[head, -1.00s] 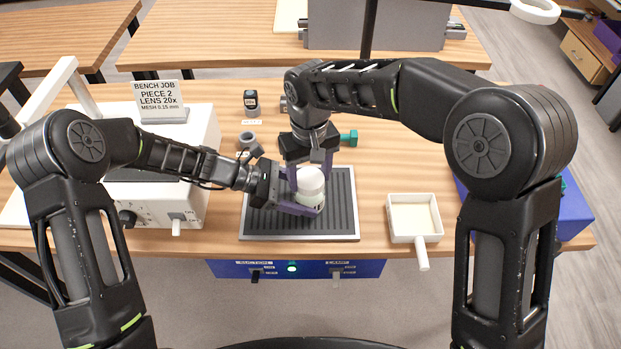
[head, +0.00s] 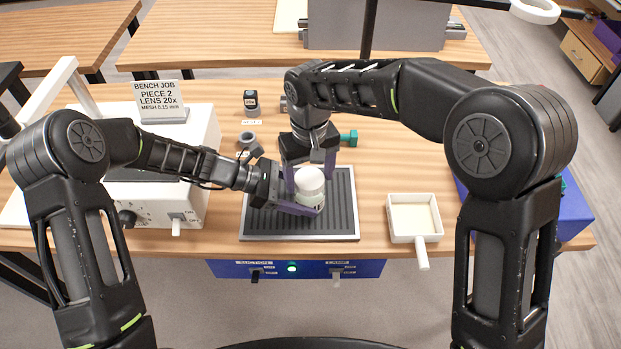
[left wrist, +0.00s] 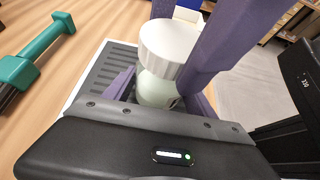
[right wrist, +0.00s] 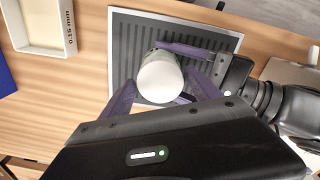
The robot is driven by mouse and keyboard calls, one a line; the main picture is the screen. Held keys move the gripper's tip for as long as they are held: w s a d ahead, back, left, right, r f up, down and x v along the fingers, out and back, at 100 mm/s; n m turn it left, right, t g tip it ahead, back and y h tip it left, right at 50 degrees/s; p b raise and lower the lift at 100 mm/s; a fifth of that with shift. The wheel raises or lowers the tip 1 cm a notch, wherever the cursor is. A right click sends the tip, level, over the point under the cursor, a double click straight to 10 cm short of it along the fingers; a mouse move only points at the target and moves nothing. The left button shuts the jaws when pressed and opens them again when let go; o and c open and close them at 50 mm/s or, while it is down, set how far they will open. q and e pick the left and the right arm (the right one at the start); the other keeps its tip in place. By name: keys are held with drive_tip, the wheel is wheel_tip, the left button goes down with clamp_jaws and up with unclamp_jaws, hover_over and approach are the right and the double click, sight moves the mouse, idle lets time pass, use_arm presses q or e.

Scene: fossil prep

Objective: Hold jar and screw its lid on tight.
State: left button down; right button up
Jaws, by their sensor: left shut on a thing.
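The jar (left wrist: 155,90), pale and greenish, stands upright on the dark ribbed mat (head: 340,225). The white ribbed lid (head: 310,181) sits on top of the jar; it also shows in the left wrist view (left wrist: 168,45) and from above in the right wrist view (right wrist: 160,80). I cannot tell how tight it is. My left gripper (head: 302,207) is shut on the jar's body, low down, from the left. My right gripper (head: 311,172) points down from above, open, with one purple finger on each side of the lid. In the right wrist view gaps show between fingers and lid.
A white tray with a handle (head: 413,238) stands right of the mat. A white machine with knobs (head: 185,165) is at left. Bare wood lies between mat and tray.

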sight(309, 178)
drive_tip(key=shift+o, duration=1.1)
drive_tip(key=shift+r, duration=1.55)
drive_tip(key=shift+f, duration=0.2)
idle(1.1)
drive_tip(key=shift+f, duration=1.35)
clamp_jaws()
